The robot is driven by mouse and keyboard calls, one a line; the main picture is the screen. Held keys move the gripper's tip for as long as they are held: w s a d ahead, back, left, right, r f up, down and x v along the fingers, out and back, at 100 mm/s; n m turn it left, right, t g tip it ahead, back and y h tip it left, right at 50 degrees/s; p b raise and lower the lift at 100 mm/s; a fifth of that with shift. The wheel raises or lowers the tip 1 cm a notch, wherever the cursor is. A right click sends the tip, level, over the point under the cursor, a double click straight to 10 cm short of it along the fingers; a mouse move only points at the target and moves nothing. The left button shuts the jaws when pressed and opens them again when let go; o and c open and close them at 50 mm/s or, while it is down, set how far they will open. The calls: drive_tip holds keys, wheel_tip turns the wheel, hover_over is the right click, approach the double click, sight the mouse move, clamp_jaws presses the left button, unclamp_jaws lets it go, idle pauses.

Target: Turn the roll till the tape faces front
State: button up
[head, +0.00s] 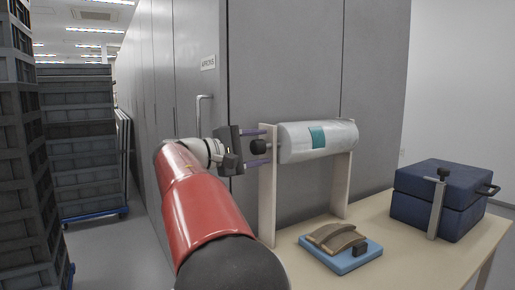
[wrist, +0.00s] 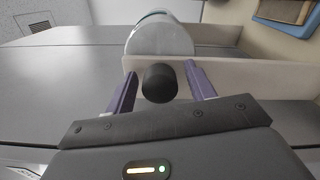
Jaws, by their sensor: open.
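The roll (head: 296,143) is a pale grey-white cylinder lying level between two upright boards of a wooden stand (head: 268,200). A teal patch of tape (head: 317,136) shows on the side of the roll toward the head camera, slightly above its middle. A black knob (head: 258,147) sticks out at the roll's left end. My gripper (head: 262,147) is open, with its purple fingers on either side of the knob. The wrist view shows the knob (wrist: 160,83) between the two fingers (wrist: 160,85), with gaps visible at both sides.
A blue pad (head: 342,262) with curved brown sherds (head: 337,238) lies on the table (head: 408,240) in front of the stand. A dark blue box (head: 440,196) with a clamp stands at the right. Grey cabinets (head: 280,60) rise behind; stacked crates (head: 85,140) stand at left.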

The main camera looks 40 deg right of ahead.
drive_tip(key=a, duration=0.8)
drive_tip(key=shift+w+b, duration=0.25)
drive_tip(key=shift+b, duration=0.1)
drive_tip(key=shift+d, duration=0.1)
drive_tip(key=s+f+n+t+y, duration=0.1)
drive_tip(key=s+f+t+y, duration=0.1)
drive_tip(key=s+f+y, duration=0.3)
drive_tip(key=s+f+t+y, duration=0.1)
drive_tip(key=s+f+y, duration=0.15)
drive_tip(key=f, duration=0.55)
drive_tip(key=s+a+f+m+t+y, duration=0.3)
drive_tip(key=s+a+f+y, duration=0.7)
drive_tip(key=s+a+f, duration=0.6)
drive_tip(key=shift+a+f+t, duration=0.3)
drive_tip(key=shift+a+f, duration=0.2)
drive_tip(key=shift+f, duration=0.45)
drive_tip(key=shift+y, duration=0.25)
